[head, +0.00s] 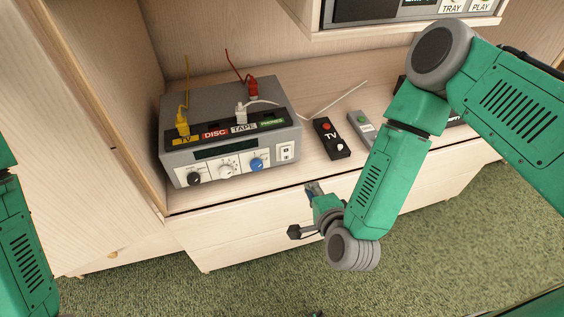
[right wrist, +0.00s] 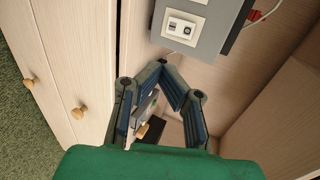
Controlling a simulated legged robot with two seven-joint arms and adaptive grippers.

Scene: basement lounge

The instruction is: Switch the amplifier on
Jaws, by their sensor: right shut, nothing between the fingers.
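The amplifier (head: 270,92) is a grey box on the wooden shelf in the head view. Its front has a dark display, a black, a white and a blue knob, and a white switch plate (head: 287,151) at the right end. In the right wrist view the amplifier's grey corner (right wrist: 212,28) and its switch plate (right wrist: 180,28) show at the top. My right gripper (head: 312,187) is shut and empty, in front of the shelf edge, below and right of the switch plate and apart from it. Its fingertips (right wrist: 165,66) also show in the wrist view. My left gripper is out of view.
Yellow, white and red cables plug into the amplifier's labelled top. A black TV remote (head: 331,138) and a grey remote (head: 361,127) lie to its right. A wooden side panel (head: 115,100) stands close on the left. A device on an upper shelf (head: 400,22) overhangs at the top right.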

